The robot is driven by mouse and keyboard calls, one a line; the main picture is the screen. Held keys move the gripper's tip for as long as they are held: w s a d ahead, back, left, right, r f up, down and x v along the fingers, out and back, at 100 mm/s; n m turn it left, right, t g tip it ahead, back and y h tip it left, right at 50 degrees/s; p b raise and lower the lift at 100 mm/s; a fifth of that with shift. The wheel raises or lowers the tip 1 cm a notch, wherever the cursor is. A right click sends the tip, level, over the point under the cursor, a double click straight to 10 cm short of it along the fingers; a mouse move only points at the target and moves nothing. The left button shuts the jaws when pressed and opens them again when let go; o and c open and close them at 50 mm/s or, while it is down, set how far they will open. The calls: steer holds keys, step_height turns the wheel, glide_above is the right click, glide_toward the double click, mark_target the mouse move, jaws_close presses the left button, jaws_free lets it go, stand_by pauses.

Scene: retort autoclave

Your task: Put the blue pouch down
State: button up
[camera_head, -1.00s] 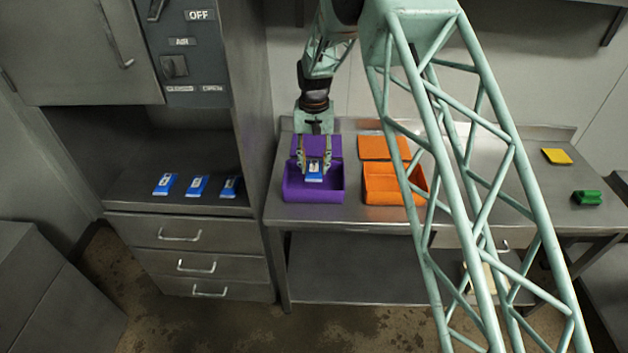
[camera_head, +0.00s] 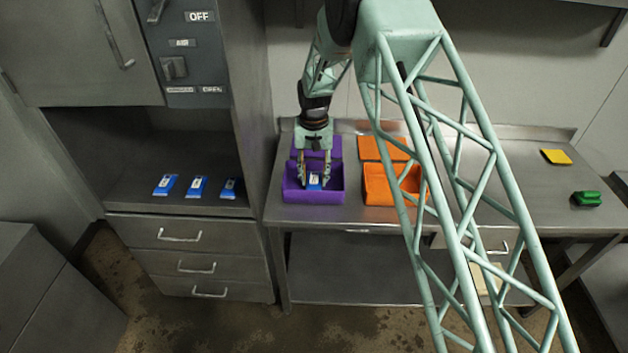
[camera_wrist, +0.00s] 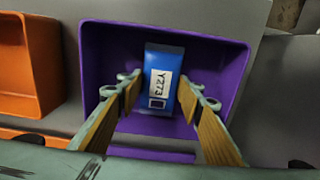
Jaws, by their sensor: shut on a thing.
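A blue pouch (camera_head: 315,181) with a white label is between the fingers of my gripper (camera_head: 314,182), low inside the purple bin (camera_head: 314,198). In the wrist view the pouch (camera_wrist: 163,79) shows a label reading "Y273". My gripper (camera_wrist: 161,98) is shut on its near part, one finger on each side. The purple bin's walls (camera_wrist: 222,84) surround the pouch there. I cannot tell whether the pouch touches the bin's floor.
An orange bin (camera_head: 379,194) stands right of the purple one, with lids behind both. Three blue pouches (camera_head: 197,186) lie on the shelf at left. A yellow item (camera_head: 557,156) and a green item (camera_head: 587,198) lie on the bench's right, where much surface is bare.

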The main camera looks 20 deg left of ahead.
mark_target(314, 180)
steer(key=shift+f, duration=0.5)
steer(key=shift+f, duration=0.15)
steer(key=o, duration=0.9)
steer(key=shift+r, duration=6.15)
